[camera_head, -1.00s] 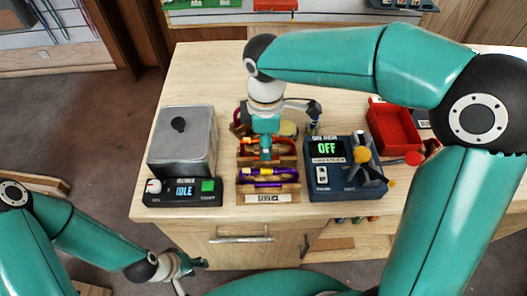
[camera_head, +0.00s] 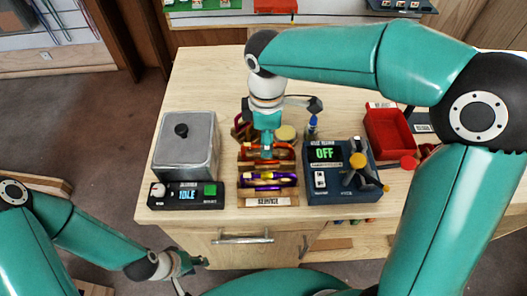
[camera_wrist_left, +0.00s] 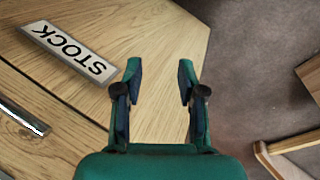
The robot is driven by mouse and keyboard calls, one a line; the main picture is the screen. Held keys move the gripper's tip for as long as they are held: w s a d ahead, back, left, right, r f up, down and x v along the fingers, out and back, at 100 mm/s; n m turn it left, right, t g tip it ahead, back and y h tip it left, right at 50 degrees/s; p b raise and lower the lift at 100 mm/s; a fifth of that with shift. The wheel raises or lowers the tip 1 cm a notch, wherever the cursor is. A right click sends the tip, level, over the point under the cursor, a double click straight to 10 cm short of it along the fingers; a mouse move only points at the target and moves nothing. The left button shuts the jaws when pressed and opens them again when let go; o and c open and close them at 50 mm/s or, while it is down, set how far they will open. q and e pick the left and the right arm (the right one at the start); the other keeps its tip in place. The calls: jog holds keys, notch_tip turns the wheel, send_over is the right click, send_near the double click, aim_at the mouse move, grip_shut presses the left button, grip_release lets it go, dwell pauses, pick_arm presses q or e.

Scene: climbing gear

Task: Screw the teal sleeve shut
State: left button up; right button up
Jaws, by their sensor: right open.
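A wooden rack (camera_head: 268,202) labelled SERVICE stands on the bench and holds coloured carabiners. An orange carabiner (camera_head: 285,148) lies near its back, and a purple one (camera_head: 258,187) with yellow parts lies nearer the front. My right gripper (camera_head: 266,150) points down over the back part of the rack at the orange carabiner. It is open, and its fingers are small in the head view. I cannot make out the teal sleeve apart from my teal gripper. My left gripper (camera_head: 188,264) hangs low left of the bench front. In the left wrist view it (camera_wrist_left: 160,75) is open and empty.
A grey metal box (camera_head: 187,150) with a black knob stands left, behind a control unit (camera_head: 186,195) reading IDLE. A blue tester (camera_head: 330,180) reading OFF stands right of the rack. A red bin (camera_head: 390,135) lies further right. A STOCK label (camera_wrist_left: 72,52) shows in the left wrist view.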

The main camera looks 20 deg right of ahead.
jog(key=shift+w+d+p, duration=0.2)
jog(key=shift+w+p, duration=0.2)
jog(key=shift+w, duration=0.35)
dwell(0.4)
jog(key=shift+f, duration=0.25)
jog(key=shift+f+b, duration=1.05)
jog(key=shift+f, duration=0.15)
jog(key=shift+s, duration=0.15)
jog(key=shift+s+a, duration=0.2)
jog(key=shift+s, duration=0.4)
jog(key=shift+r, duration=0.1)
jog(key=shift+r+p, duration=1)
jog(key=shift+r, duration=0.4)
